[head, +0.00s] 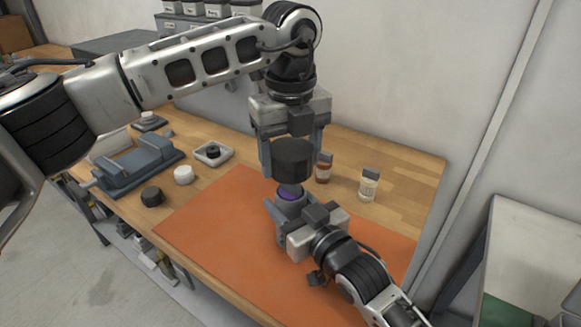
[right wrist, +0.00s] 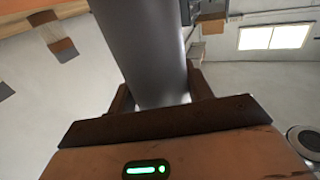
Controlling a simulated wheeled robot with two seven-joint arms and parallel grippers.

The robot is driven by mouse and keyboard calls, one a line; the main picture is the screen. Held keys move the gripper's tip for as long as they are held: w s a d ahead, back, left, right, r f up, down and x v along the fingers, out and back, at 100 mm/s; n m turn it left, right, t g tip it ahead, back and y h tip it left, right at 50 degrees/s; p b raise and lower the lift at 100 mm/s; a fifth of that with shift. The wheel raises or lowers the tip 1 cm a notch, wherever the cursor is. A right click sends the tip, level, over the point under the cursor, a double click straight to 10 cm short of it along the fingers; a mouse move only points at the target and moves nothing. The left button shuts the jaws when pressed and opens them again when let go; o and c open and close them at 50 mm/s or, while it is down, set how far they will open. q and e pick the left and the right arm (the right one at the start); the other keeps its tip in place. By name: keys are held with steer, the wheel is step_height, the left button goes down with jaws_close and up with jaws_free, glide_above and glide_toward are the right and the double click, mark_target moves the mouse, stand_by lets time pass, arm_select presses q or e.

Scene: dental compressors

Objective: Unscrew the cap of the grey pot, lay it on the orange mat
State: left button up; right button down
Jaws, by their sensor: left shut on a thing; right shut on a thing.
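The black cap (head: 293,160) is between the fingers of my left gripper (head: 292,150), which is shut on it. It is held just above the grey pot (head: 289,194). Some purple shows at the top of the pot, below the cap; whether the two still touch is hard to tell. My right gripper (head: 291,209) is shut on the pot from the front right, low over the mat. In the right wrist view the pot is a smooth grey cylinder (right wrist: 145,50) between the fingers. The orange mat (head: 215,235) lies flat on the bench, with its left part bare.
A blue-grey vise (head: 140,165) stands at the left. Near it are a black lid (head: 152,196), a white lid (head: 184,175) and a small white tray (head: 200,158) with a dark piece. A brown bottle (head: 323,170) and a pale bottle (head: 369,186) stand behind the grippers, to the right.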

steer(key=c, duration=0.6)
jaws_free()
steer(key=shift+f, duration=0.1)
steer(key=shift+o, duration=0.4)
steer(key=shift+s+d, duration=0.1)
